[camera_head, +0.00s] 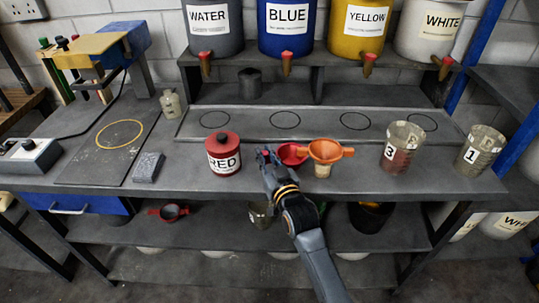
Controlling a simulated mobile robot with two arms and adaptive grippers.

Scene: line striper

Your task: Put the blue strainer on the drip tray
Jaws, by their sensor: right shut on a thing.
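I cannot make out a blue strainer in this view. The drip tray (245,123) is the long dark strip with several circles marked on it, at the back of the bench below the paint containers. My right gripper (267,155) reaches over the front of the bench, between the red pot and the orange strainer. It is shut on what looks like the handle of a red strainer (290,154), whose bowl shows just right of the fingers. The orange strainer (325,151) sits on a small pale cup, right beside the red bowl. My left gripper is not in view.
A red pot (223,155) labelled RED stands left of my gripper. Two measuring cups (402,147) (480,150) stand to the right. A small dark pot (250,83) is under the containers. A red-rimmed strainer (170,212) lies on the lower shelf.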

